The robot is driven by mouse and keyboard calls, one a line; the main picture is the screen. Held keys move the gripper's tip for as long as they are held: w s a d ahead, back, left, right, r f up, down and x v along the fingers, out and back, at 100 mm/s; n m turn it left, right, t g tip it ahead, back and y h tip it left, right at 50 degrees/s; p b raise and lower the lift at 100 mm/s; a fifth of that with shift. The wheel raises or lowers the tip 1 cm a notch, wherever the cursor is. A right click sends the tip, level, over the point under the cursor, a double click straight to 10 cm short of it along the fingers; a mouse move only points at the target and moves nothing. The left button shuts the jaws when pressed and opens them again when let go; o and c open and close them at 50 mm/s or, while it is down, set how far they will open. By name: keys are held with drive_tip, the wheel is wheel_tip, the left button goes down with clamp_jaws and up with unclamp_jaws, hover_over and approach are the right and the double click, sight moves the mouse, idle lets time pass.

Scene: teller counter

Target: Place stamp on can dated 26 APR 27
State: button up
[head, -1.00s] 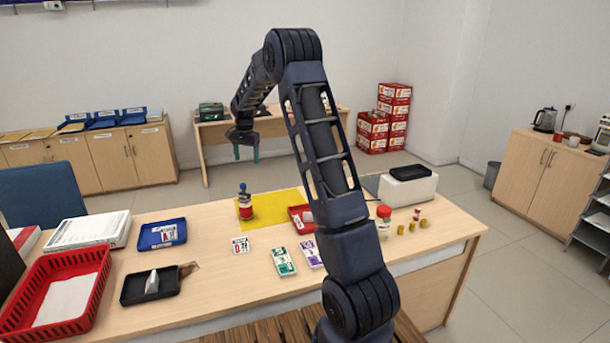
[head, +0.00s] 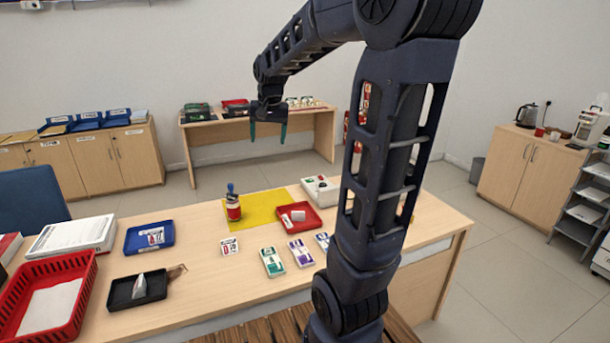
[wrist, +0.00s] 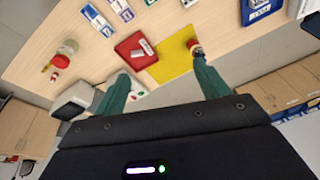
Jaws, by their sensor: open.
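A red and white can-like item with a blue knobbed handle on top (head: 233,208) stands upright at the left of the yellow mat (head: 262,202). I cannot tell whether the handle is a separate stamp, and no date is legible. In the wrist view this item (wrist: 196,46) is partly hidden behind one finger. A jar with a red lid (wrist: 66,48) and small cans beside it show at the wrist view's left; my arm hides them in the head view. My gripper (head: 268,132) is open and empty, fingers down, above and beyond the counter. Its green fingers (wrist: 162,75) straddle the mat's direction.
A red tray (head: 312,225) with a white item lies right of the mat. Several small cards line the front. A blue tray (head: 132,241), black tray (head: 117,301) and red basket (head: 84,274) are at left.

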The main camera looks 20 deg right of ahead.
drive_tip(key=s+d+f+n+t, duration=0.1)
drive_tip(key=s+f, duration=0.1)
drive_tip(key=s, duration=0.9)
drive_tip(key=s+d+f+n, duration=0.1)
drive_tip(key=s+d+n, duration=0.1)
drive_tip(key=s, duration=1)
drive_tip(key=shift+f+n+t, duration=0.3)
drive_tip(key=shift+f+t, duration=0.05)
drive_tip(key=shift+t, duration=0.05)
drive_tip(key=shift+o, duration=0.3)
